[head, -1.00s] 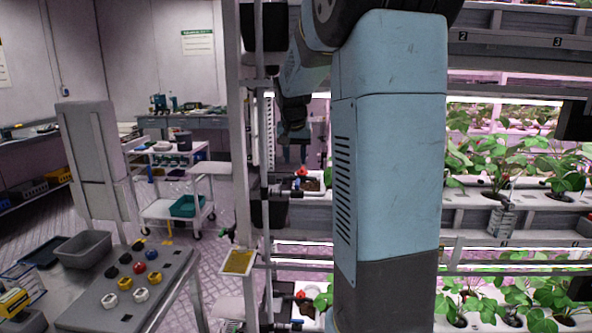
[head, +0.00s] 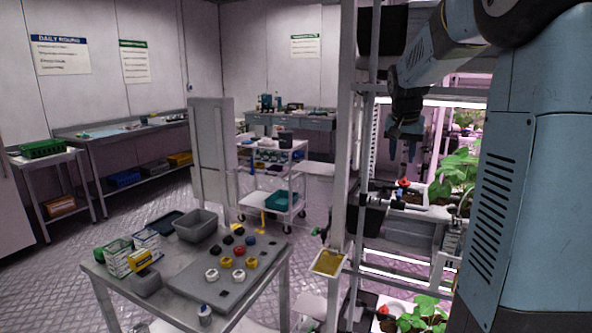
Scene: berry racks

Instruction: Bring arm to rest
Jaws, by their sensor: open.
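My gripper (head: 402,148) hangs at the end of my blue-grey arm in the right half of the head view, with its fingers pointing down. The two fingers stand apart and nothing shows between them. It is in front of the berry rack (head: 349,190), above a white planting trough with a red-topped fitting (head: 403,183). My arm's large link covers the right edge of the view and hides much of the rack. The distance from the fingertips to the trough is hard to tell.
A metal table (head: 240,305) with a grey bin (head: 197,227) and a board of coloured caps stands at the front left. A white cart (head: 268,204), a tall grey panel (head: 212,150) and benches stand behind. Open floor lies at the left. Strawberry plants (head: 455,178) grow close to my arm.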

